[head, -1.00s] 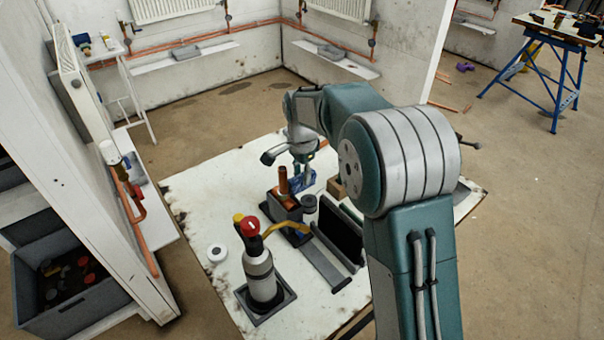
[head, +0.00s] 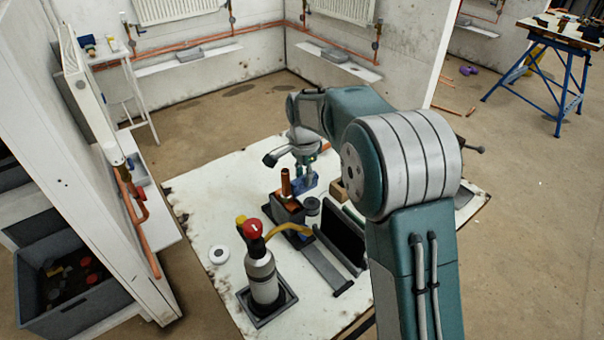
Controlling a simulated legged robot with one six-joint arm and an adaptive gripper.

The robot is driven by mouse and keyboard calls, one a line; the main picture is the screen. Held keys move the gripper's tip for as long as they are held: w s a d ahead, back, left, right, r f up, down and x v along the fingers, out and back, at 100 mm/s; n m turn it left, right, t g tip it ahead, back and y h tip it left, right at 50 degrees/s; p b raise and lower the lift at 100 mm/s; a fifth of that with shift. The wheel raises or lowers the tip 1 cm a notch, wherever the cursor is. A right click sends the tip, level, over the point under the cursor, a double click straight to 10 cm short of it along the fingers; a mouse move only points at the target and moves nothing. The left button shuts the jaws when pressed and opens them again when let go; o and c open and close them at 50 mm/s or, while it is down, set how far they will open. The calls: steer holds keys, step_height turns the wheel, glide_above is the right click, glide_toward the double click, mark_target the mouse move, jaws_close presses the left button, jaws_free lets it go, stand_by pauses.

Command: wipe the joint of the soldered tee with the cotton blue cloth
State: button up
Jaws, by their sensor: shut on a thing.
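An upright copper pipe piece (head: 286,183), apparently the soldered tee, stands in a dark holder (head: 288,213) near the middle of the white board; its joint is too small to make out. My gripper (head: 306,172) points down just right of and behind the copper piece. It is shut on the blue cloth (head: 309,184), which hangs below the fingers. The fingertips are small and partly hidden by the cloth. I cannot tell whether the cloth touches the copper.
A gas torch bottle (head: 262,275) with a red knob stands in front on the stained white board (head: 205,205). A white roll (head: 219,254) lies left of it. A black panel (head: 342,240) and a wooden block (head: 338,190) are right of the holder. A grey crate (head: 70,300) is at left.

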steer(key=shift+s+d, duration=0.2)
steer(key=shift+s, duration=0.05)
steer(key=shift+w+a, duration=0.1)
stand_by(0.3)
steer(key=shift+w+a, duration=0.15)
steer(key=shift+w, duration=0.05)
stand_by(0.3)
steer(key=shift+w+d, duration=0.35)
steer(key=shift+d, duration=0.2)
steer(key=shift+w+d, duration=0.35)
steer(key=shift+d, duration=0.2)
steer(key=shift+r, duration=3)
